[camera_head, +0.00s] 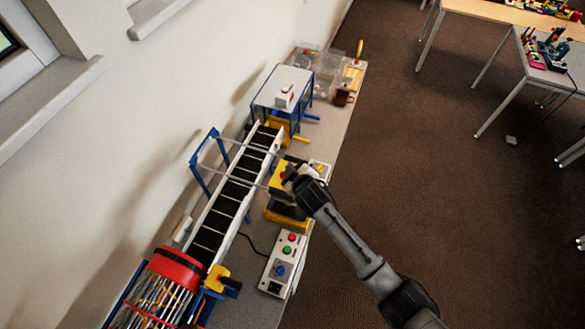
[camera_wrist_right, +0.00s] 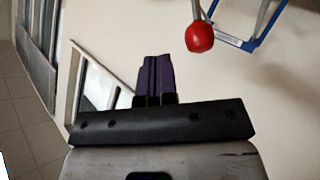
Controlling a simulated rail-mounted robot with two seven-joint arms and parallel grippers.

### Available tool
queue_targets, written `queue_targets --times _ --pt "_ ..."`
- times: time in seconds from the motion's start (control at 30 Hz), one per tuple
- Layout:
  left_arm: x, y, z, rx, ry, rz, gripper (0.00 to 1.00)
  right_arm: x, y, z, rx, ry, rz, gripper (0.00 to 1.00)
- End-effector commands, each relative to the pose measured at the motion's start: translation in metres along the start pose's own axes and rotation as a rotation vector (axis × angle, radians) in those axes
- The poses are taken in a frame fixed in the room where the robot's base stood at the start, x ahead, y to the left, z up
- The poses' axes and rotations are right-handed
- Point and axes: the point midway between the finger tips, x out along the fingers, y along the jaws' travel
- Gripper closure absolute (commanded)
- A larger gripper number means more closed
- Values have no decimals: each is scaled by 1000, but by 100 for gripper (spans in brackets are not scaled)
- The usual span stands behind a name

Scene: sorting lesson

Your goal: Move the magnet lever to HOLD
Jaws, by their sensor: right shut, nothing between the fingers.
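A red ball knob (camera_wrist_right: 199,36) on a thin metal rod shows at the upper right of the right wrist view; it looks like the lever's knob. My right gripper (camera_wrist_right: 155,62) is shut and empty. Its dark fingers are to the left of the knob in that view, with a visible gap between them. In the head view my right gripper (camera_head: 290,172) is over the yellow machine (camera_head: 272,214) beside the conveyor, and hides much of it. The lever's position and any HOLD mark cannot be read. My left gripper is not in view.
A black slatted conveyor (camera_head: 226,205) with a blue frame (camera_head: 203,160) runs along the wall. A control box (camera_head: 284,262) with coloured buttons stands in front. A red-rimmed wire basket (camera_head: 155,300) is at the near end. Clear bins (camera_head: 325,62) stand at the far end.

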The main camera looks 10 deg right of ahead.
Motion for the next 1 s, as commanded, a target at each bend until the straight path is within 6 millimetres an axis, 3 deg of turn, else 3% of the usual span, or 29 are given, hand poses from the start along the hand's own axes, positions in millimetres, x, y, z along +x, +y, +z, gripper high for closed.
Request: queue_targets --times 0.33,0.57,0.7,1.0 --pt "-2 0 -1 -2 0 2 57 -1 2 -1 0 1 0 100" --pt "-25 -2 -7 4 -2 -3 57 -13 19 -5 0 1 -1 100" --pt "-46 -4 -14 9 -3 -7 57 -25 36 -7 -2 0 -2 100" --pt "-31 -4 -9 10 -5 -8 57 -70 26 2 -2 5 -3 100"
